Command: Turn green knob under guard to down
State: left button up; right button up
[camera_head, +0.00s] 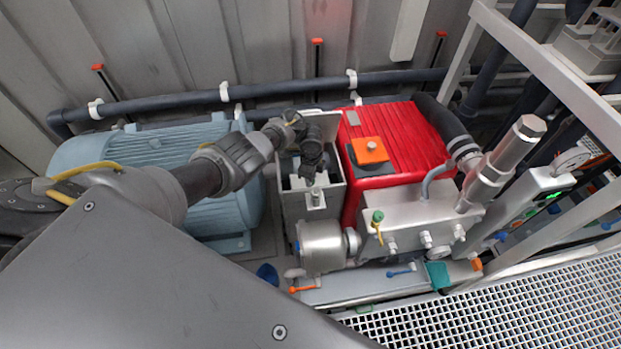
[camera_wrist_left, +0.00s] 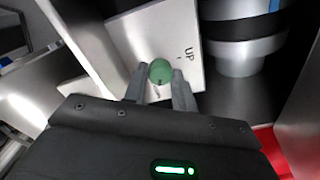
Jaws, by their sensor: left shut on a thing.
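The green knob (camera_wrist_left: 160,71) shows in the left wrist view on a pale plate (camera_wrist_left: 178,38) marked "UP". My left gripper (camera_wrist_left: 160,82) is shut on it, with one finger on each side of the round green face. A small light mark shows just below the knob. In the head view my left gripper (camera_head: 312,178) reaches down into the open-topped grey guard box (camera_head: 330,198); the knob is hidden there by the gripper. My right gripper is not in view.
A red housing (camera_head: 405,140) stands right of the guard box, and a blue motor (camera_head: 170,150) stands left. A grey metal block (camera_head: 415,215) with valves and a round cylinder (camera_head: 322,247) sit in front. Box walls surround the gripper closely.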

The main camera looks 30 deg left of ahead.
pick_arm(q)
jog(key=shift+s+f+m+b, duration=0.1)
jog(key=shift+m+b, duration=0.2)
jog(key=shift+m, duration=0.7)
jog(key=o, duration=1)
jog(key=shift+r, duration=0.45)
notch_tip(320, 180, up, 10)
jog(key=p, duration=0.3)
